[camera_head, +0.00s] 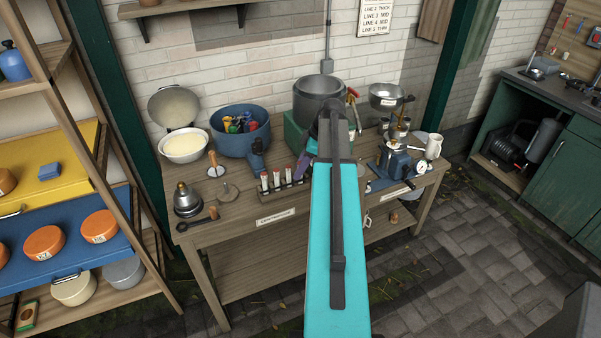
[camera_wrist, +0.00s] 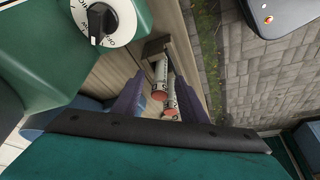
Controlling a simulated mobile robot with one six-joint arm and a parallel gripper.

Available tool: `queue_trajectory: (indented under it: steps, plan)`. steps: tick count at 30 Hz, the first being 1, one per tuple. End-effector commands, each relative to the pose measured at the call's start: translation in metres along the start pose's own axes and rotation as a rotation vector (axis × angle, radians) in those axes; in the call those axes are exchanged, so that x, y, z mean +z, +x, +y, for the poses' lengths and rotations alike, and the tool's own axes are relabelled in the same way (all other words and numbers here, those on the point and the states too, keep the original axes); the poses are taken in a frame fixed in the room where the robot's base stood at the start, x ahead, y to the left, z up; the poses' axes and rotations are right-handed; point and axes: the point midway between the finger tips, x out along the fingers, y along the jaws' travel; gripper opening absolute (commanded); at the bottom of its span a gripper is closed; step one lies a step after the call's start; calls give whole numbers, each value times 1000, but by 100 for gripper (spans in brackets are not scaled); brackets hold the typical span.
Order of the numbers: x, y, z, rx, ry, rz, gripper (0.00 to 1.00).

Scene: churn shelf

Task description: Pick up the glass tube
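Glass tubes with red ends stand in a dark rack (camera_head: 291,186) on the wooden workbench in the head view. The left tube (camera_head: 264,181), middle tube (camera_head: 276,179) and right tube (camera_head: 288,173) show there. In the wrist view, a near tube (camera_wrist: 161,76) and another tube (camera_wrist: 172,98) appear between the purple fingers of my gripper (camera_wrist: 160,79). The fingers are apart, with visible space around the tubes. I cannot tell how far the tubes are from the fingertips. My arm hides part of the bench to the right of the rack.
The workbench (camera_head: 238,224) also holds a blue tub (camera_head: 233,143) behind the rack and a large grey pot (camera_head: 319,95) near my arm. A green housing with a dial (camera_wrist: 100,22) is close at the left in the wrist view. Paved floor is open at right.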

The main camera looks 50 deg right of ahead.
Motion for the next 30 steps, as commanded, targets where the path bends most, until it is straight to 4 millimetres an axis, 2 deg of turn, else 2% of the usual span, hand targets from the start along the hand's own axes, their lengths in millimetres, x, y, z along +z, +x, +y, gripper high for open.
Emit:
queue_trajectory:
  steps: [18,25,30]
  plan:
    - [-1,2,0,-1,-1,0,39]
    - [-1,2,0,-1,-1,0,0]
    - [-1,2,0,-1,-1,0,0]
